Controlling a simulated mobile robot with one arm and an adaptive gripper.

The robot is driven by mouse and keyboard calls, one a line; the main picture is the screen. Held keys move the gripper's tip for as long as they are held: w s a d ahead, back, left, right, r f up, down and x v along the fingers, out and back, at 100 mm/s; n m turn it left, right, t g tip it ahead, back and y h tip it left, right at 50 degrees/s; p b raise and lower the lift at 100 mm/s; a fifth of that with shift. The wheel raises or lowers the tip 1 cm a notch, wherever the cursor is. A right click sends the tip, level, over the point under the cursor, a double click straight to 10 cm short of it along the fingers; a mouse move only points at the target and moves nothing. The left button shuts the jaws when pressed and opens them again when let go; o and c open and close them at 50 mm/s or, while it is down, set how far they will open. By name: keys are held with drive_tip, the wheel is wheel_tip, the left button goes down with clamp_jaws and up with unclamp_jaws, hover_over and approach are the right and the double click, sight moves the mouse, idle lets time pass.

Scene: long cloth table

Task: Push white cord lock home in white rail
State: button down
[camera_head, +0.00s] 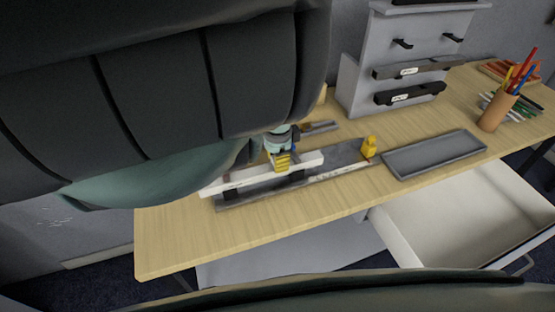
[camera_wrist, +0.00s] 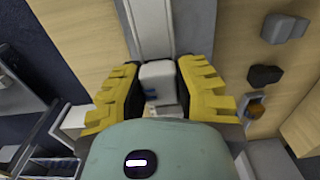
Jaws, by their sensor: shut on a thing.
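The white rail (camera_head: 232,184) lies across dark supports on the grey fixture near the table's front edge. It also shows in the wrist view (camera_wrist: 146,30), running up from between the fingers. My gripper (camera_head: 282,161) is over the rail, its yellow fingers pointing down. In the wrist view, my gripper (camera_wrist: 158,82) is shut on a small whitish block, the white cord lock (camera_wrist: 157,71), which is in line with the rail's channel. How deep it sits in the rail cannot be told. In the head view the cord lock is hidden by the fingers.
A yellow piece (camera_head: 369,148) stands at the fixture's right end, beside an empty-looking grey tray (camera_head: 435,153). A grey rack (camera_head: 358,70) with black bars and a pencil cup (camera_head: 496,111) are further back. An open white drawer (camera_head: 460,215) juts out below the table.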

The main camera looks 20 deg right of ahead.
drive_tip(key=shift+f+b, duration=0.3)
drive_tip(key=shift+f, duration=0.1)
drive_tip(key=c, duration=0.7)
unclamp_jaws()
drive_tip(key=shift+r, duration=0.1)
drive_tip(key=shift+c, duration=0.2)
drive_tip(key=shift+r, duration=0.1)
wheel_tip(320, 180, up, 5)
drive_tip(key=shift+w+a+r, duration=0.1)
drive_tip(key=shift+r, duration=1.05)
